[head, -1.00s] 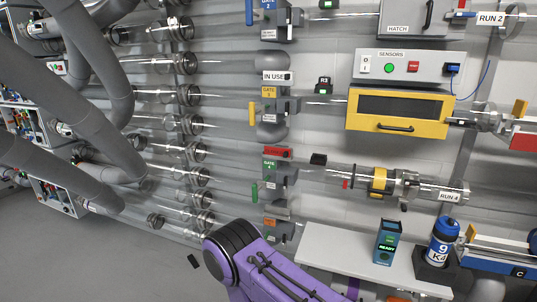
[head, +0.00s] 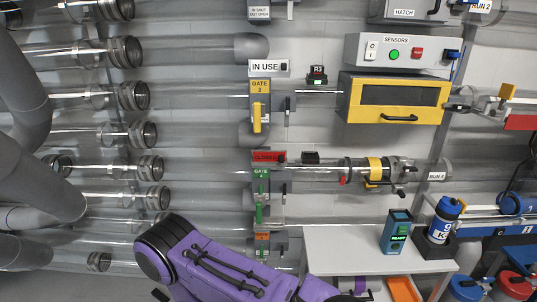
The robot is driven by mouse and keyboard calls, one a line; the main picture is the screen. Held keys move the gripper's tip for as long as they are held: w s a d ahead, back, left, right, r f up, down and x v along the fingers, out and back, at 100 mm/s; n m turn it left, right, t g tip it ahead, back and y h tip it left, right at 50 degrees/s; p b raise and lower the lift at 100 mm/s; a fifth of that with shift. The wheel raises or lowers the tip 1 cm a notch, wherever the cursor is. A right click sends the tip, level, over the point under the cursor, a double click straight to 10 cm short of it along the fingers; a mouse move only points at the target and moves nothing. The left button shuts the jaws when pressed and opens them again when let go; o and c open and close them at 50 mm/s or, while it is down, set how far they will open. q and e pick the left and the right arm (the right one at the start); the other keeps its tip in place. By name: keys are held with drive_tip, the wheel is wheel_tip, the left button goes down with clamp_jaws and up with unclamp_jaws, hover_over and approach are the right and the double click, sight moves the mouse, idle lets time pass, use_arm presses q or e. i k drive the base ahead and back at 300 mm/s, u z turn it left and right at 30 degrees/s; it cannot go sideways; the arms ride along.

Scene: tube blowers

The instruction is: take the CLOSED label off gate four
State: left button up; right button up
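The CLOSED label (head: 268,157) is a small red plate with a dark block at its right end. It sits at the top of gate four (head: 261,186), a grey housing with a green plate and a green handle, left of centre in the head view. A purple arm link of mine (head: 215,268) with a dark round joint crosses the bottom, below the gate and apart from the label. I cannot make out either gripper in the view.
Gate three (head: 260,104), yellow, with an IN USE label (head: 268,67), is just above. Clear tubes run left and right of the gates. A shelf (head: 345,262) with a blue-green device (head: 396,232) and a blue bottle (head: 442,220) stands at lower right.

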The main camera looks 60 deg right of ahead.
sight(257, 156)
drive_tip(key=z, duration=0.55)
drive_tip(key=i, duration=0.8)
drive_tip(key=z, duration=0.8)
